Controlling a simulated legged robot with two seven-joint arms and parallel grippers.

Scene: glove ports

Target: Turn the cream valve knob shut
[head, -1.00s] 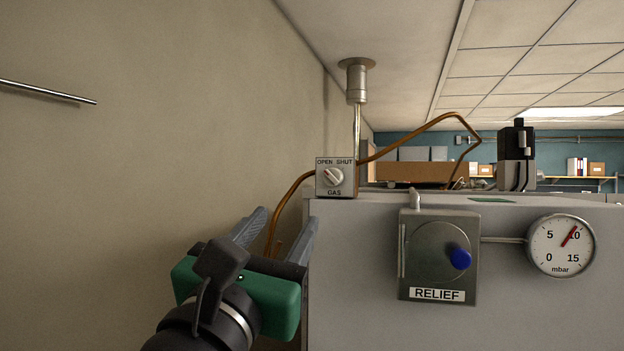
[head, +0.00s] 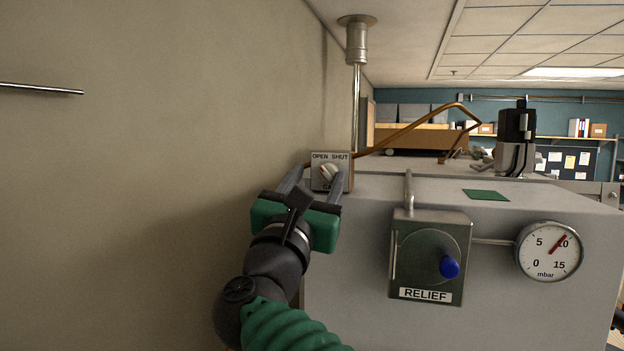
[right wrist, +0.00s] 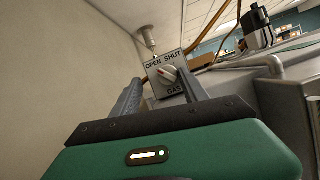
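The cream valve knob (head: 328,173) sits on a small grey plate (head: 344,184) marked OPEN, SHUT and GAS. It also shows in the right wrist view (right wrist: 167,73), its pointer seeming to lean toward OPEN. My right gripper (head: 316,177) is open, its two grey fingers pointing at the plate. In the right wrist view the knob appears between the fingertips (right wrist: 160,80). I cannot tell whether the fingers touch it. The right finger hides part of the plate's lower edge in the head view. My left gripper is not in view.
Right of the plate, a grey box labelled RELIEF (head: 430,255) with a blue knob (head: 450,267) projects from the cabinet (head: 350,270). A gauge (head: 549,251) sits beside it, needle near 10. A copper pipe (head: 410,129) arches behind the plate. The beige wall (head: 150,170) closes the left.

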